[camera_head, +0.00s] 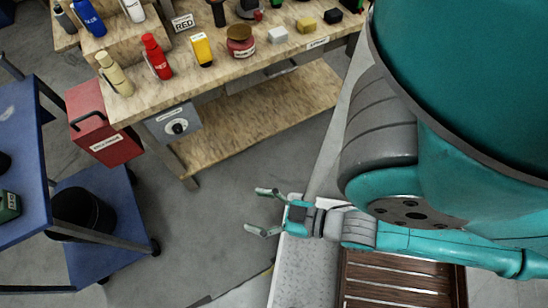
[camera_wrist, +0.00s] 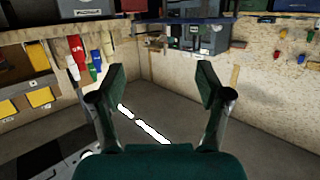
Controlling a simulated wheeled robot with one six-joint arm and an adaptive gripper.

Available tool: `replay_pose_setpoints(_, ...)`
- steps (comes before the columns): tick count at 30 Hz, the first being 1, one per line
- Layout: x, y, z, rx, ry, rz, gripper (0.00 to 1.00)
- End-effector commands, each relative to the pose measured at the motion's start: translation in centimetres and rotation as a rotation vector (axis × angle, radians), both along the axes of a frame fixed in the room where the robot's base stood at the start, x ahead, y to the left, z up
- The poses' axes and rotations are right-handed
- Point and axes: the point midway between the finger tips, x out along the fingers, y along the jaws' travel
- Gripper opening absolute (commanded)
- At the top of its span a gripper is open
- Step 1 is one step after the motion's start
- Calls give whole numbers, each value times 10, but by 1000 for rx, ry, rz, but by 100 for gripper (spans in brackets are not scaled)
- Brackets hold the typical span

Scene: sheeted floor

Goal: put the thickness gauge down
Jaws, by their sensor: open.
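My gripper (camera_head: 256,210) is open and empty, held out over the grey floor in the middle of the head view. In the wrist view my gripper (camera_wrist: 161,82) shows its two fingers wide apart with nothing between them. I cannot pick out the thickness gauge for certain in either view. A small yellow device with a dark lower end (camera_head: 202,49) is on the wooden workbench (camera_head: 235,68), well apart from my gripper; I cannot tell whether it is the gauge.
The bench holds several bottles, a red one (camera_head: 157,56) among them, a "RED" sign (camera_head: 183,22) and a dark red jar (camera_head: 240,42). A red toolbox (camera_head: 103,125) is beside it. A blue cart (camera_head: 25,160) with a black bin (camera_head: 84,213) stands left. Floor between is clear.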

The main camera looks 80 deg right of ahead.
Motion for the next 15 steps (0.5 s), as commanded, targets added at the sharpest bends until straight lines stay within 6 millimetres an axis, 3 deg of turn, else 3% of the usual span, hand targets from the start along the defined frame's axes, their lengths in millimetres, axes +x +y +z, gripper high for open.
replay_pose_setpoints(3,-24,9,8,3,21,50,76)
replay_pose_setpoints(6,-33,12,13,3,27,71,76)
replay_pose_setpoints(15,-38,13,15,3,29,80,76)
